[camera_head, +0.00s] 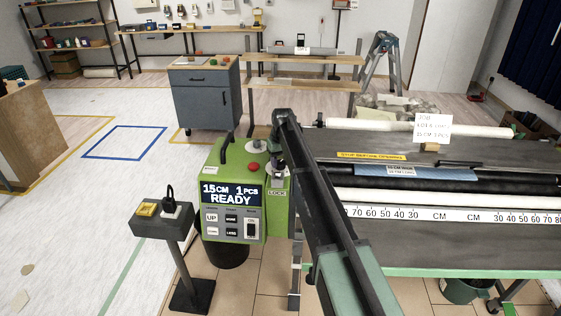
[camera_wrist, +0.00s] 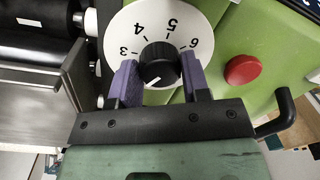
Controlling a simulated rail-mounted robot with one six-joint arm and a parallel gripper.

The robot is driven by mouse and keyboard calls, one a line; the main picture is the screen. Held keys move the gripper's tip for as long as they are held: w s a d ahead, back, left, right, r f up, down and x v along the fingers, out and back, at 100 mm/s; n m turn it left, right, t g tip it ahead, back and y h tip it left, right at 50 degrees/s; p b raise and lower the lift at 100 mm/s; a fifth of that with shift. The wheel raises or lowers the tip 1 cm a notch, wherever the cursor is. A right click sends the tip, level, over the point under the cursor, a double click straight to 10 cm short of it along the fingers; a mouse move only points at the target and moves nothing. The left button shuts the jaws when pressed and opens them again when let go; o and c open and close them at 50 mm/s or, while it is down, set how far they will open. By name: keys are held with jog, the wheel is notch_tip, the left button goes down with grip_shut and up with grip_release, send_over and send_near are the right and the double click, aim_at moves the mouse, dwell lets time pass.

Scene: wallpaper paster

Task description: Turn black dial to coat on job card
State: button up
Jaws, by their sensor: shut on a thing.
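The black dial (camera_wrist: 159,63) sits in the middle of a round white scale plate (camera_wrist: 198,28) on the green machine. The numbers 3, 4, 5 and 6 show around it, turned over in the wrist view. A white mark on the dial's edge points toward the bottom of that view, away from these numbers. My gripper (camera_wrist: 160,77) has its purple fingers on either side of the dial, shut on it. In the head view my arm mostly hides the dial. The white job card (camera_head: 432,127) stands on the table at right; its coat line is too small to read surely.
A red button (camera_wrist: 243,69) and a black handle (camera_wrist: 277,113) are close to the dial. The green machine's display (camera_head: 231,194) reads "15CM 1PCS READY". The pasting table (camera_head: 440,250) with rollers and a ruler extends right. A small pedestal (camera_head: 162,224) stands at left.

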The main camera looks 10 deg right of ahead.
aim_at(282, 161)
jog(key=shift+m, duration=1.5)
jog(key=o, duration=0.9)
jog(key=shift+o, duration=0.2)
notch_tip(282, 161, up, 11)
jog(key=p, duration=1.1)
jog(key=shift+d, duration=0.25)
jog(key=shift+f, duration=0.15)
